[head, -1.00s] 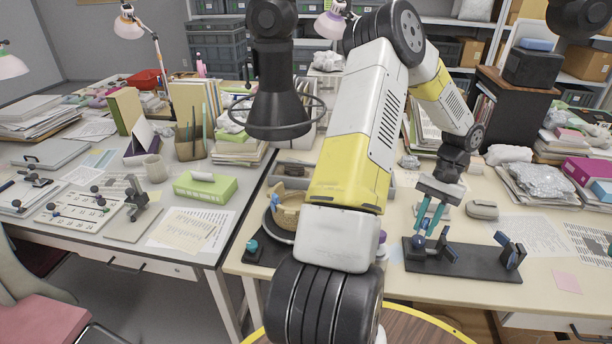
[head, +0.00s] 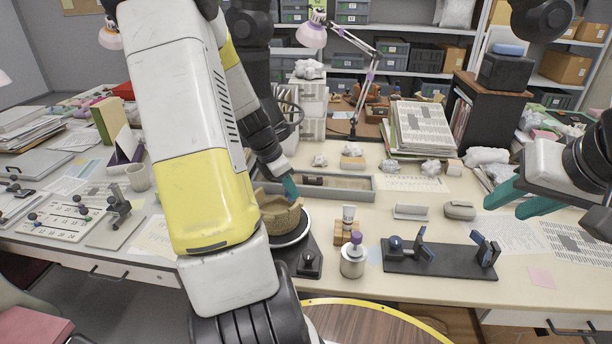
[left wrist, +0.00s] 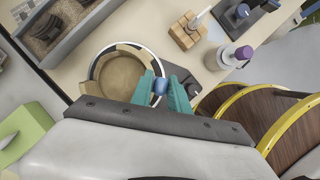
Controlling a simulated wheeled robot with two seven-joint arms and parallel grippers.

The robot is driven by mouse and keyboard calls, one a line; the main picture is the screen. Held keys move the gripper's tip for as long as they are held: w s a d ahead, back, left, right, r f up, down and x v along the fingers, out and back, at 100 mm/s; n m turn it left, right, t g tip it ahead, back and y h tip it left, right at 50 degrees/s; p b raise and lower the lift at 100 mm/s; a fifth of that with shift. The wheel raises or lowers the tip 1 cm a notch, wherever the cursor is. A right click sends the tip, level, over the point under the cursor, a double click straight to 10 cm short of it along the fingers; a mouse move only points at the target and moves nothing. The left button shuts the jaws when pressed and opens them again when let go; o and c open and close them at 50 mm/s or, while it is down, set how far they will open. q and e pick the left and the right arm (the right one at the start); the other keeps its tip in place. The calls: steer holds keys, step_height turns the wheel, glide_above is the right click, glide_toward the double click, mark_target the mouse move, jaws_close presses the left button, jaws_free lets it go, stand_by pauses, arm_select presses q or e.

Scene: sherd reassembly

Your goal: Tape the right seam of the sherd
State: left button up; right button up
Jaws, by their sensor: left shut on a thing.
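The pale brown sherd bowl (head: 278,217) sits on a round turntable (head: 293,239) at the table's left. In the left wrist view the bowl (left wrist: 121,76) shows from above, with a stepped, uneven rim. My left gripper (head: 287,187) is at the bowl's rim; my own arm hides much of it in the head view. In the left wrist view its teal fingers (left wrist: 160,92) are shut on a small blue piece (left wrist: 160,86), probably tape, beside the rim. I cannot tell whether the piece touches the bowl. My right gripper (head: 524,198) is open and empty above the table's right.
A white bottle with a purple cap (head: 353,257) and a wooden block (head: 345,237) holding a tube stand right of the turntable. A black stand with blue parts (head: 440,260) lies further right. A grey tray (head: 335,189) is behind the bowl.

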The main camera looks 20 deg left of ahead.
mark_target(289, 210)
arm_select(q)
steer(key=shift+s+a+n, duration=0.1)
steer(key=shift+a+n, duration=0.4)
steer(key=shift+n, duration=0.2)
steer(key=shift+y, duration=0.3)
steer(key=shift+f, duration=2.15)
steer(key=shift+f, duration=1.45)
stand_by(0.7)
steer(key=o, duration=0.9)
steer(key=shift+r, duration=0.1)
steer(key=v, duration=0.7)
steer(key=shift+s+a+r, duration=0.15)
steer(key=shift+r, duration=0.1)
